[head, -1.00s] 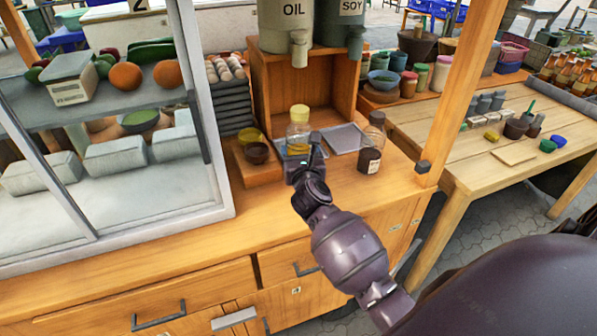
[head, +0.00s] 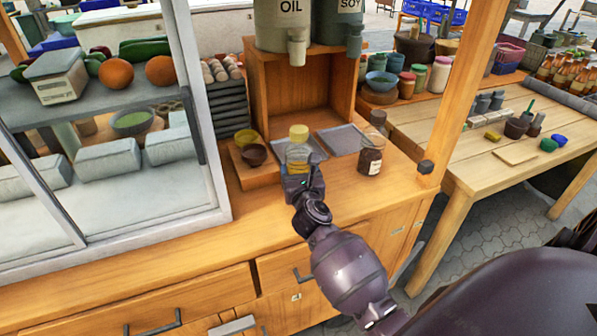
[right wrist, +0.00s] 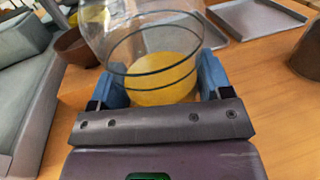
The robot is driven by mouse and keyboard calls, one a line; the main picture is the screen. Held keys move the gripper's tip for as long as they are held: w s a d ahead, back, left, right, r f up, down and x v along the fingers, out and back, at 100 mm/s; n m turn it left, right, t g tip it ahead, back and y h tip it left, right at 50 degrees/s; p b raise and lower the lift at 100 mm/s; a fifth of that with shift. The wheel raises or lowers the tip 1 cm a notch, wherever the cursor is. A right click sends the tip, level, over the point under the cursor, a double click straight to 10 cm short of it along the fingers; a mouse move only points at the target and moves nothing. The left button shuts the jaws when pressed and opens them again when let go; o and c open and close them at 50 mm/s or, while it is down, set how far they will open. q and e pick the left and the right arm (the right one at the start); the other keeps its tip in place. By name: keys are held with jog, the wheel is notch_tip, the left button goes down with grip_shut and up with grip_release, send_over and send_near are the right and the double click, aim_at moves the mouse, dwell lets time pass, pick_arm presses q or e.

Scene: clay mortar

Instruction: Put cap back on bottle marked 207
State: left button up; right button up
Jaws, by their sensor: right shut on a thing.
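A clear bottle (head: 298,157) with yellow contents stands upright at the front of the counter, with a yellow cap (head: 299,133) at its top. My right gripper (head: 299,182) is shut around its lower body from the near side. In the right wrist view, the bottle (right wrist: 158,70) sits between the blue fingers (right wrist: 155,85), and dark rings show on its wall; its top is out of frame. No number 207 is readable. My left gripper is not in view.
Flat grey trays (head: 343,139) lie behind. A glass display case (head: 216,215) stands left, a wooden post (head: 472,65) right. The counter front is clear.

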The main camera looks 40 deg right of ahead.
jog(key=shift+f, duration=0.15)
jog(key=o, duration=1.7)
jog(key=shift+s+a+r, duration=0.1)
jog(key=shift+r, duration=0.1)
jog(key=v, duration=1)
jog(key=shift+s+a+f+p, duration=0.1)
jog(key=shift+s+a+p, duration=0.05)
jog(key=shift+s+p, duration=0.15)
jog(key=shift+s+a, duration=0.3)
jog(key=shift+s, duration=0.15)
